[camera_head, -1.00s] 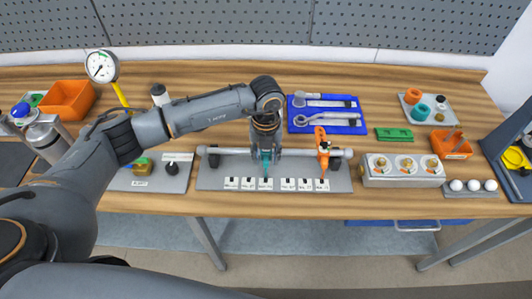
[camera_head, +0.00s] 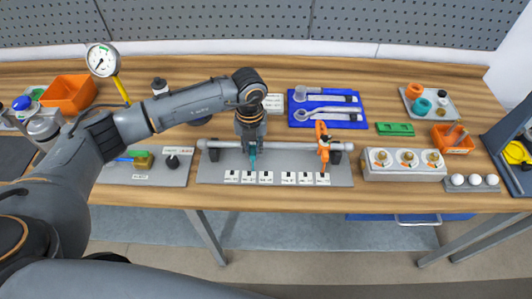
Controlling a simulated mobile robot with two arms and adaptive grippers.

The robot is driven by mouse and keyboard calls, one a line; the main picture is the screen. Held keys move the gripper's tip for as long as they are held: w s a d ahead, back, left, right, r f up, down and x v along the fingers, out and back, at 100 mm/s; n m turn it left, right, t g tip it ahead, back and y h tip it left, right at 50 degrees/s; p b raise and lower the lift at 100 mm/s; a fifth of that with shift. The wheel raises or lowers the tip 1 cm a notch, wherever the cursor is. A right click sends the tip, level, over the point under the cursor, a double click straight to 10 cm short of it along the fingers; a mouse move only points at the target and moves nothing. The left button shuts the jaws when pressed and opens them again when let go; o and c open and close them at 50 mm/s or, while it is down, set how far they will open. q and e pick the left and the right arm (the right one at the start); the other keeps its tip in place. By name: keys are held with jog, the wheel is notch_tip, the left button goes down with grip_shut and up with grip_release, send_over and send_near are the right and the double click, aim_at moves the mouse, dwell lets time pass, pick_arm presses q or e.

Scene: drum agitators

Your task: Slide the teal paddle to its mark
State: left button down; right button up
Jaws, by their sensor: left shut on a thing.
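The teal paddle (camera_head: 252,158) hangs from the horizontal grey rod (camera_head: 290,146) of the agitator stand. My left gripper (camera_head: 251,143) reaches down from above and is shut on the teal paddle, hiding its upper part. The paddle's tip points down close to the second label from the left. An orange paddle (camera_head: 323,148) sits on the same rod further right. My right gripper does not show.
A blue tray (camera_head: 345,121) with tools lies behind the rod. A grey block with round dials (camera_head: 376,174) stands right of the plate, and a small plate with a black knob (camera_head: 173,161) is to the left. The rod is clear between the paddles.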

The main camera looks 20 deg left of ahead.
pick_arm(q)
jog(key=a, duration=0.2)
jog(key=s+a, duration=0.1)
jog(key=a, duration=0.3)
jog(key=shift+s, duration=0.4)
jog(key=shift+a, duration=0.15)
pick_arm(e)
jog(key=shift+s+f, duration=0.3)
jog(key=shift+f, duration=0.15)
pick_arm(q)
jog(key=shift+d, duration=0.2)
jog(key=c, duration=1.3)
grip_release()
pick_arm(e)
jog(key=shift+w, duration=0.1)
pick_arm(q)
notch_tip(320, 180, up, 12)
jog(key=shift+r, duration=0.1)
